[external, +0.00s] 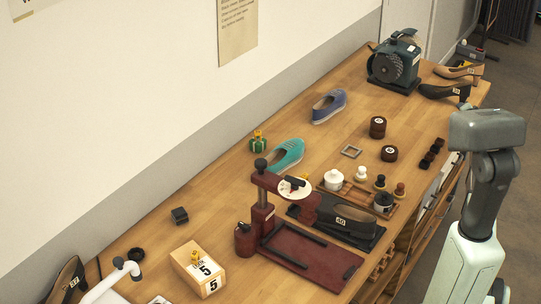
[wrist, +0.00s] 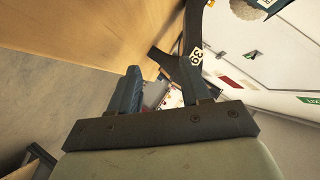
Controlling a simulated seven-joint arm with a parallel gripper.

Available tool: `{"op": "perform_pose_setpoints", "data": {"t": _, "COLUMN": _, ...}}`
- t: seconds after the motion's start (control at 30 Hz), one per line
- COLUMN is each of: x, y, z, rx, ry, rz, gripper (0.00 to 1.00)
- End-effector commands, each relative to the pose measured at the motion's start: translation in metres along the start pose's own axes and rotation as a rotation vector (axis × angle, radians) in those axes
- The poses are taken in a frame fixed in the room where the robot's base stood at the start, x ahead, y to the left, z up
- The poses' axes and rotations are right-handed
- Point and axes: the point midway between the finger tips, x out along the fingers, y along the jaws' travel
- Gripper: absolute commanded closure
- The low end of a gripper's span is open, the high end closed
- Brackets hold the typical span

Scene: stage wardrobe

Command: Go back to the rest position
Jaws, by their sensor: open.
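My gripper (wrist: 163,78) shows in the wrist view with its two dark fingers apart and nothing visible between them. A black heeled shoe (wrist: 192,30) with a white number tag is just beyond the right finger. I cannot tell whether they touch. In the external view my arm (external: 487,165) stands bent at the right, beside the bench (external: 225,190). My fingers cannot be made out there. A black heeled shoe (external: 440,91) lies at the far right end of the bench, beyond my arm.
A tan heeled shoe (external: 458,71) and a dark grinder (external: 395,63) are near the far end. A teal shoe (external: 287,154), a blue shoe (external: 329,106) and a red press (external: 264,215) stand along the bench. The floor (external: 515,90) right of the bench looks clear.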

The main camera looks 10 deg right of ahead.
Motion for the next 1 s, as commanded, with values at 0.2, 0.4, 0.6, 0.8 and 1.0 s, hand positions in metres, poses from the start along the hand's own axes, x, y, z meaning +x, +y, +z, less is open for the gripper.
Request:
{"op": "perform_pose_setpoints", "data": {"t": 0.2, "x": -0.015, "y": 0.086, "z": -0.035, "rx": -0.142, "ry": 0.008, "rz": 0.101, "gripper": 0.53}}
{"op": "perform_pose_setpoints", "data": {"t": 0.4, "x": -0.026, "y": 0.151, "z": 0.018, "rx": -0.349, "ry": -0.126, "rz": 0.202, "gripper": 0.53}}
{"op": "perform_pose_setpoints", "data": {"t": 0.6, "x": -0.049, "y": 0.223, "z": 0.095, "rx": -0.592, "ry": -0.336, "rz": 0.296, "gripper": 0.53}}
{"op": "perform_pose_setpoints", "data": {"t": 0.8, "x": -0.093, "y": 0.302, "z": 0.178, "rx": -0.864, "ry": -0.619, "rz": 0.365, "gripper": 0.53}}
{"op": "perform_pose_setpoints", "data": {"t": 1.0, "x": -0.151, "y": 0.371, "z": 0.249, "rx": -1.104, "ry": -0.926, "rz": 0.383, "gripper": 0.53}}
